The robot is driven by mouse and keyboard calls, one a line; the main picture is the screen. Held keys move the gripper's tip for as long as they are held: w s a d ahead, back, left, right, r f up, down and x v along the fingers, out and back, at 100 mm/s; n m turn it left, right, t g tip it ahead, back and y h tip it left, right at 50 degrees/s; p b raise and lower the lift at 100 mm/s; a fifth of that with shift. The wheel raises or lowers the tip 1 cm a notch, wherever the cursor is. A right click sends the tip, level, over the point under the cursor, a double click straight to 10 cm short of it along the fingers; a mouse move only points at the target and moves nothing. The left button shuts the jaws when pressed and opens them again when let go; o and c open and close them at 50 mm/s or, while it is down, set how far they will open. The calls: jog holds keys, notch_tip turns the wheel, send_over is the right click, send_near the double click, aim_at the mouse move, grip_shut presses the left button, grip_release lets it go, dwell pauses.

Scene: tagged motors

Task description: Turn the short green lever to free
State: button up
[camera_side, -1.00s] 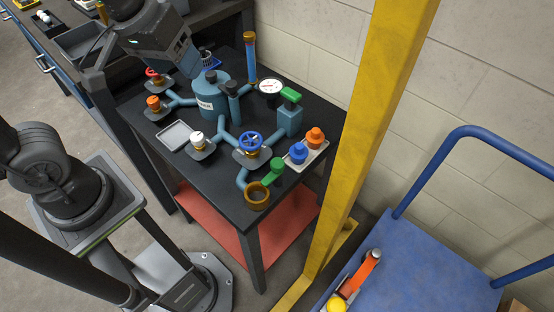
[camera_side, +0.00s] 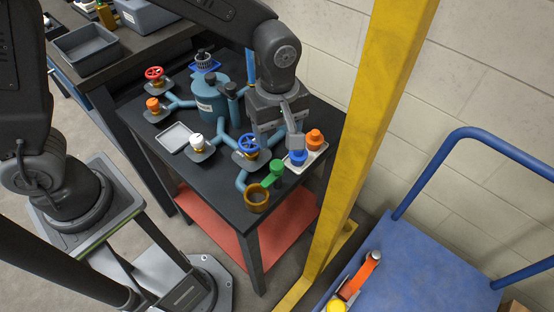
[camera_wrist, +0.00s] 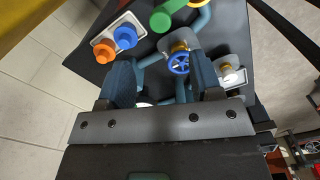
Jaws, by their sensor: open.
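A green lever (camera_side: 272,174) with a round knob end stands beside the brass ring fitting (camera_side: 256,198) at the front corner of the black table. It also shows in the wrist view as a green knob (camera_wrist: 160,20) at the top edge. My gripper (camera_side: 279,143) is open and points down over the right part of the pipework, behind the green lever and apart from it. In the wrist view the blue handwheel (camera_wrist: 178,64) appears between my fingers (camera_wrist: 165,66). A second green handle on the blue-grey block, seen earlier, is hidden behind my gripper.
Blue and orange knobs (camera_side: 314,139) sit on a pale tray right of my gripper. A white-capped valve (camera_side: 196,142), red handwheel (camera_side: 154,73) and blue tank (camera_side: 212,100) stand left. A yellow post (camera_side: 372,130) rises at the right.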

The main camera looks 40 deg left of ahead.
aim_at(277, 164)
notch_tip(277, 164, down, 10)
jog(key=shift+r, duration=0.1)
dwell(0.4)
jog(key=c, duration=0.9)
